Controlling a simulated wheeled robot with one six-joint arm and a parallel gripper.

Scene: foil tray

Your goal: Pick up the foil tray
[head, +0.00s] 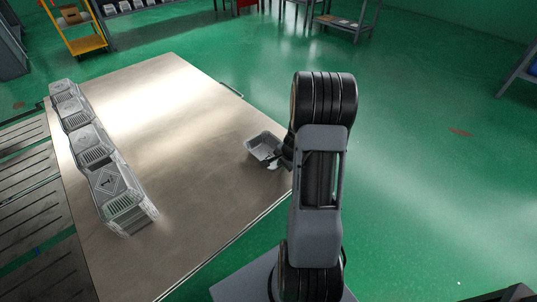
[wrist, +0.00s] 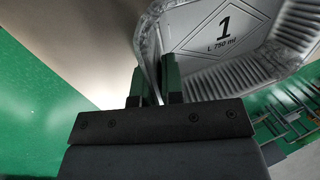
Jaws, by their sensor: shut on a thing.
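The foil tray (head: 262,143) is a small silver, open, rectangular tray near the right edge of the table in the head view. In the wrist view the foil tray (wrist: 205,28) is close up, with ribbed walls and a base marked "1 L 750 ml". My gripper (wrist: 158,82) is shut on its near wall, one finger on each side of the rim. In the head view my gripper (head: 274,162) is at the tray's lower right side, partly hidden by my arm. I cannot tell whether the tray touches the table.
The metal table (head: 180,150) is mostly clear in the middle. A slatted surface (head: 25,170) lies further left. Green floor (head: 430,100) is open on the right.

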